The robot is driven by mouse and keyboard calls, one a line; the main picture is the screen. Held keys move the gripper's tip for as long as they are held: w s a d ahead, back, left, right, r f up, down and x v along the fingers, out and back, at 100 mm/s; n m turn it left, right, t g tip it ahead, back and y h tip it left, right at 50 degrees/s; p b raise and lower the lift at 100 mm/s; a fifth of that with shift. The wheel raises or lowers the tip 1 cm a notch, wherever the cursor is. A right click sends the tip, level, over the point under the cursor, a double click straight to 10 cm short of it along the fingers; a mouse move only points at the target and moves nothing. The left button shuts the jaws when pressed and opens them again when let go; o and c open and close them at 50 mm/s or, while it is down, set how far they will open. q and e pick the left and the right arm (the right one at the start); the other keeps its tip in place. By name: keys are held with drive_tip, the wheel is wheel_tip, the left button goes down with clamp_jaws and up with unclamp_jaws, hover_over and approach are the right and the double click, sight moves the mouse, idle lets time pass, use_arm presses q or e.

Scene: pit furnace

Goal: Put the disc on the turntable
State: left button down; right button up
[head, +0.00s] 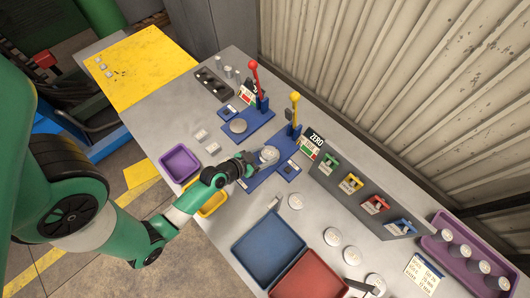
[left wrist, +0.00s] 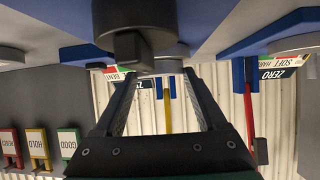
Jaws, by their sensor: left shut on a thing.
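My left gripper (head: 256,159) is at the blue stand with the yellow lever, shut on a pale disc (head: 269,154). The disc is over the round seat in the middle of that stand (head: 262,174); I cannot tell whether it rests on it. The left wrist view is upside down. I cannot tell for sure which round part is the turntable. My right gripper is not visible.
A second blue stand with a red lever (head: 257,82) is beside it. A panel of coloured clips (head: 362,196) stands to the right. Several loose discs (head: 333,236) lie in front of it. Blue (head: 268,240) and red (head: 310,275) trays are at the front edge. A purple rack (head: 470,255) is far right.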

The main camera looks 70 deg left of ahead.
use_arm(q)
drive_tip(key=shift+r, duration=0.1)
unclamp_jaws()
drive_tip(key=shift+s+r, duration=0.1)
drive_tip(key=shift+s, duration=0.05)
drive_tip(key=v, duration=1.1)
drive_tip(key=shift+s+d, duration=0.2)
drive_tip(key=shift+r, duration=0.1)
